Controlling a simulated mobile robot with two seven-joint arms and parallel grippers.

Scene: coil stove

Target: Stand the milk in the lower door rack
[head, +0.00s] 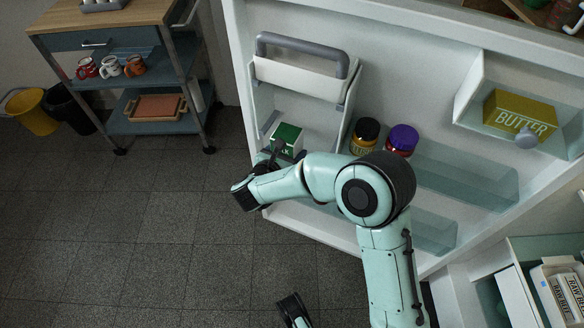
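The milk (288,139) is a carton with a green top and white sides, close to the left part of the open fridge door (236,60). My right gripper (276,153) is at the carton's lower left side and appears shut on it, though my wrist and forearm partly hide the fingers. The lower door rack (433,232) is a clear bin low on the door. Its left part is hidden behind my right arm, and I cannot tell whether the carton is inside a rack. My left gripper (293,308) shows only in part at the bottom edge.
A butter box (518,114) sits in a bin at upper right. A trolley (170,70) stands left; the floor between is clear.

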